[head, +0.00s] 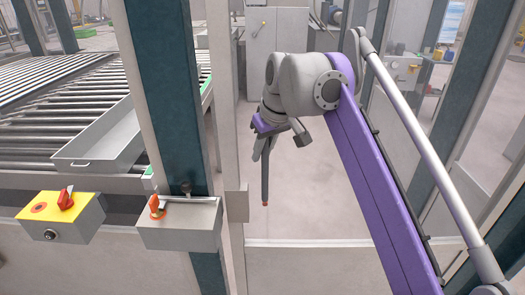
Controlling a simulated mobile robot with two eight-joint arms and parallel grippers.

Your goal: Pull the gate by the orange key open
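The orange key (157,206) sits on top of a grey switch box (180,226) fixed to the fence by the dark teal post. Just right of it is the gate, which I take to be the framed section with a pale lower panel (330,270); whether it stands ajar is unclear. My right gripper (263,150) reaches in from the right and points down in front of this section. A dark upright bar with a red tip (265,185) shows at its fingers. I cannot tell whether the fingers grip it. My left gripper is out of view.
A yellow box (65,216) with a red switch stands left of the key. Behind it are a roller conveyor (65,105) and a grey metal tray (100,140). Another teal post (455,120) rises at right. Open floor (325,190) shows beyond the gate section.

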